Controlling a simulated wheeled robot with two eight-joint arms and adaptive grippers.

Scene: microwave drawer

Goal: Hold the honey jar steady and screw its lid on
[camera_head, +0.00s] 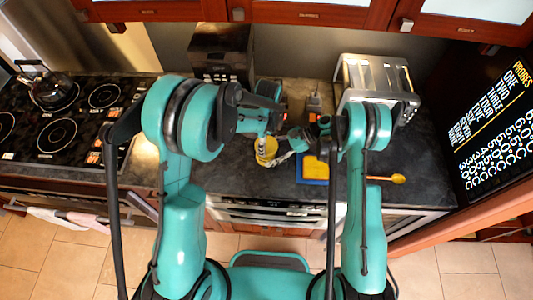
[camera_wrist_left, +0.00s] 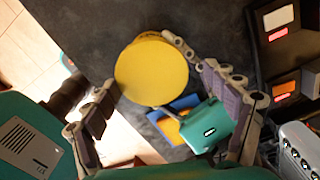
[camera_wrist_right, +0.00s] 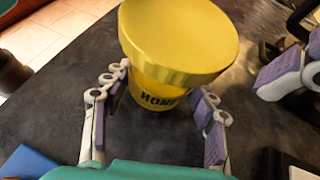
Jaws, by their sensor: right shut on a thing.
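The yellow honey jar (camera_head: 268,158) stands on the dark counter. In the right wrist view the jar body (camera_wrist_right: 160,97) is between the fingers of my right gripper (camera_wrist_right: 160,80), which is shut on it below the lid. The round yellow lid (camera_wrist_right: 180,40) is on top of the jar; whether its thread is engaged cannot be seen. In the left wrist view the lid (camera_wrist_left: 152,72) shows from above. My left gripper (camera_wrist_left: 139,63) is open, its fingers spread on either side of the lid. Contact between these fingers and the lid is not clear.
A blue board (camera_head: 313,168) lies right of the jar, with a yellow spoon (camera_head: 397,179) farther right. A metal toaster (camera_head: 372,75) and a dark appliance (camera_head: 220,52) stand behind. The stove with a kettle (camera_head: 52,88) is at left. The counter's front edge is close.

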